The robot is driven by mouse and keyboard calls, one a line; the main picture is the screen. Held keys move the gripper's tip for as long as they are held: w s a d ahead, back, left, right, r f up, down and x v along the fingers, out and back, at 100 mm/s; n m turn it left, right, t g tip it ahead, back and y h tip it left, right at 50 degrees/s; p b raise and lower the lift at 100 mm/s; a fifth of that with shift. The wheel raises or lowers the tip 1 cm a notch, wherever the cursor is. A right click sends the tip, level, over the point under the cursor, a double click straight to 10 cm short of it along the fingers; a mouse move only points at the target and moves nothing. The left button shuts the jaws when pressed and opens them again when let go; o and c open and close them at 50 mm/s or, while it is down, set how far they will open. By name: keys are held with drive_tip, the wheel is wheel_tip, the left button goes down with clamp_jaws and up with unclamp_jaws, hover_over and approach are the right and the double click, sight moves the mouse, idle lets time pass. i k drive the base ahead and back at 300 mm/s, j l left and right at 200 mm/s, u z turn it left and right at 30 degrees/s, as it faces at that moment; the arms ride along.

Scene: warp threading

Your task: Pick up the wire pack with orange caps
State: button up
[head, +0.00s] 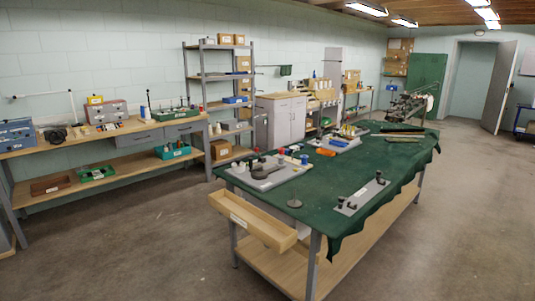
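I cannot make out the wire pack with orange caps for certain. A small orange-red item (325,152) lies on the green-covered table (325,185), behind the near grey board; it is too small to tell what it is. My gripper is not in view.
The table carries a grey board with a dark tool (266,172), a grey plate with dark posts (362,196) and a tray with blue and yellow items (337,143). An open wooden drawer (252,222) juts out at the near left. Workbench (100,140) stands along the wall; floor around is clear.

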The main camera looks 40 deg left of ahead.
sight(111, 128)
drive_tip(key=i+j+u, duration=0.2)
drive_tip(key=j+u, duration=0.25)
drive_tip(key=j, duration=0.15)
drive_tip(key=i+j+u, duration=0.3)
drive_tip(key=j+u, duration=0.15)
drive_tip(key=i+j+u, duration=0.35)
drive_tip(key=j+u, duration=0.15)
drive_tip(key=i+j+u, duration=0.75)
drive_tip(key=i, duration=0.75)
drive_tip(key=i+u, duration=0.3)
drive_tip(key=i, duration=0.75)
drive_tip(key=i+z, duration=0.1)
drive_tip(key=i, duration=0.5)
drive_tip(key=i+j+z, duration=0.1)
drive_tip(key=i, duration=0.45)
drive_tip(key=i+j+z, duration=0.15)
drive_tip(key=i, duration=0.45)
